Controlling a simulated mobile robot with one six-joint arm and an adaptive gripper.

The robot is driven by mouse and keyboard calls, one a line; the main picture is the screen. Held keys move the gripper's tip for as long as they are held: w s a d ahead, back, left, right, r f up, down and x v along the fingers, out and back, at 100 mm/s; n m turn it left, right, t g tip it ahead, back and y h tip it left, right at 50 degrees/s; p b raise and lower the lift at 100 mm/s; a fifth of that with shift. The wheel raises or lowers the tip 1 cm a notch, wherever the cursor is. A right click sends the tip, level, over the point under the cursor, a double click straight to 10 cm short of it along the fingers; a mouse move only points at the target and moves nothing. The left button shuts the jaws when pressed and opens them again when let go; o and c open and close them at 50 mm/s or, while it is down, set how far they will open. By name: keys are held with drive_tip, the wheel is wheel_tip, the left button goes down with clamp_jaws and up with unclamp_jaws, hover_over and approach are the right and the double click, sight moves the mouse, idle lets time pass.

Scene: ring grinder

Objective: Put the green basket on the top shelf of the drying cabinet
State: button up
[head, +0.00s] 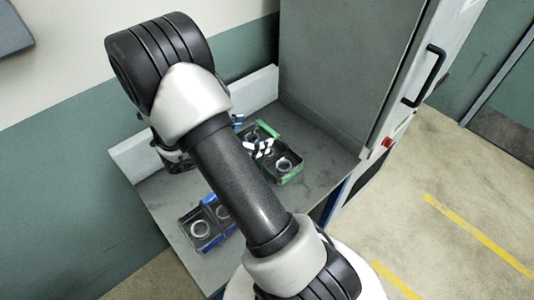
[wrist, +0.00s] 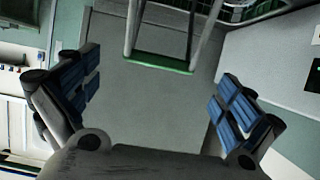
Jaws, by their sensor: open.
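The green basket (head: 291,178) stands on the grey table, with metal rings inside, partly hidden by my arm in the head view. In the wrist view its handle, with a green bar (wrist: 160,63), crosses the top middle, and part of its mesh body (wrist: 250,12) shows at the top right. My gripper (wrist: 158,92) is open and empty, with blue pads on both fingers. The green bar lies beyond the fingertips, apart from them. In the head view my arm hides most of the gripper. I cannot identify the drying cabinet's top shelf in either view.
A blue basket (head: 196,234) with rings stands on the table (head: 165,195), left of the green one. A tall grey cabinet (head: 345,55) with a black door handle (head: 426,76) rises behind and right of the table. Floor with yellow lines (head: 470,245) is clear at right.

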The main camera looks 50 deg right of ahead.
sight(265, 129)
drive_tip(key=shift+r+b+x, duration=0.15)
drive_tip(key=shift+b+x, duration=0.4)
drive_tip(key=shift+x, duration=0.95)
drive_tip(key=shift+r+b+x, duration=0.15)
drive_tip(key=shift+b+x, duration=0.35)
drive_tip(key=shift+x, duration=0.95)
drive_tip(key=shift+d, duration=0.1)
drive_tip(key=shift+c, duration=0.2)
